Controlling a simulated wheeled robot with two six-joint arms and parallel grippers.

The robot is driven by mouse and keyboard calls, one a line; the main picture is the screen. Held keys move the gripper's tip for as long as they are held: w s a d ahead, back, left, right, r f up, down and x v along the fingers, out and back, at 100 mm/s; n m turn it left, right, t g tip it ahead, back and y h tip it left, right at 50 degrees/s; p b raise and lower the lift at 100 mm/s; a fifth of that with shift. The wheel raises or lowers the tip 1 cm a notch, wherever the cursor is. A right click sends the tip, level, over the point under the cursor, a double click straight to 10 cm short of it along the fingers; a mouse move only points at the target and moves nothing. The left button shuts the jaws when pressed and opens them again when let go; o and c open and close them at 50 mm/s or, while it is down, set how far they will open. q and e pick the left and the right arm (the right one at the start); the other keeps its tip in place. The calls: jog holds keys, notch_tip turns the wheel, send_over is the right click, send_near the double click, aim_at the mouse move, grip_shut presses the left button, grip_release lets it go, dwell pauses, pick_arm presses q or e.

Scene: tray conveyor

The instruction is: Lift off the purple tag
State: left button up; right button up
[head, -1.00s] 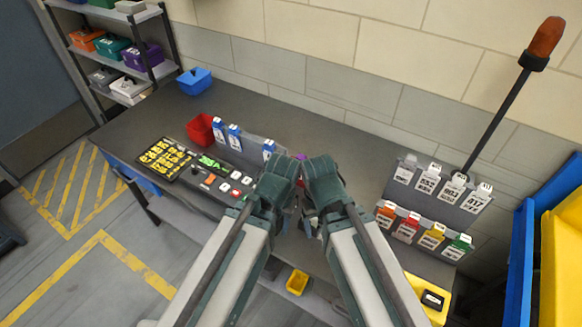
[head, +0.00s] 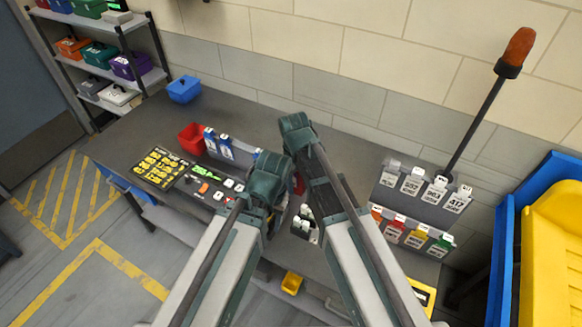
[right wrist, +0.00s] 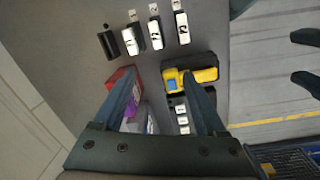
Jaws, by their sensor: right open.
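The purple tag (right wrist: 130,110) shows small in the right wrist view, beside a red box (right wrist: 121,80) and partly hidden by my left-hand finger there. My right gripper (right wrist: 160,78) is open, its two fingers apart above the table with nothing held. The purple tag lies low between the fingers, near the left one; I cannot tell whether they touch. In the head view my forearms cover the purple tag, and the jaws of my left gripper are not visible.
A yellow tool (right wrist: 195,75) lies by the right finger on the table. A tag rack (head: 425,190) with white tags stands at the right. A red bin (head: 192,138) and blue bin (head: 184,90) are at the left. A small yellow bin (head: 292,283) sits below.

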pick_arm(q)
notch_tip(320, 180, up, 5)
jog(key=p, duration=0.3)
pick_arm(e)
jog(key=shift+w+a+r+n+b, duration=0.3)
jog(key=shift+w+r+n, duration=0.3)
jog(key=shift+w, duration=1.35)
jog(key=shift+w+a+r+n+b, duration=0.2)
jog(key=shift+w+a+r+n, duration=0.45)
jog(key=shift+w, duration=1.25)
jog(key=shift+w+a+r+n+b, duration=0.15)
jog(key=shift+w+r+n+b, duration=0.4)
jog(key=shift+w, duration=1.4)
pick_arm(q)
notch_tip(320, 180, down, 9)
jog(key=b, duration=0.6)
jog(key=shift+b, duration=0.4)
pick_arm(e)
jog(key=f, duration=0.7)
jog(key=shift+w+d+f, duration=0.1)
jog(key=shift+w+f, duration=0.25)
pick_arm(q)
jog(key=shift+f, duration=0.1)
pick_arm(e)
jog(key=f+b, duration=0.5)
jog(key=shift+w+f, duration=0.15)
jog(key=shift+w, duration=0.1)
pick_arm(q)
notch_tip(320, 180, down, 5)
